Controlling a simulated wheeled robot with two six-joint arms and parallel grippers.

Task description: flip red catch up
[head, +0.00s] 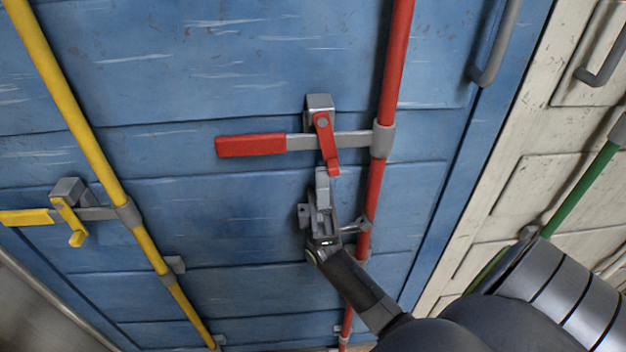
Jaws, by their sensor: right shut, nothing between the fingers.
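The red catch (327,146) hangs down from its pivot on a grey block (319,103) on the blue container door. It lies across the front of the grey bar of the red-ended handle (251,145), which runs left from the red rod (384,110). My right gripper (321,177) is shut and empty. Its fingertips are just below the catch's lower end, slightly to the left; I cannot tell whether they touch it. My left gripper is not in view.
A yellow rod (73,108) with a yellow handle (27,217) and a hanging yellow catch (69,222) is at the left. A grey grab handle (497,45) is at upper right. A cream container (527,178) with a green rod (583,188) stands at the right.

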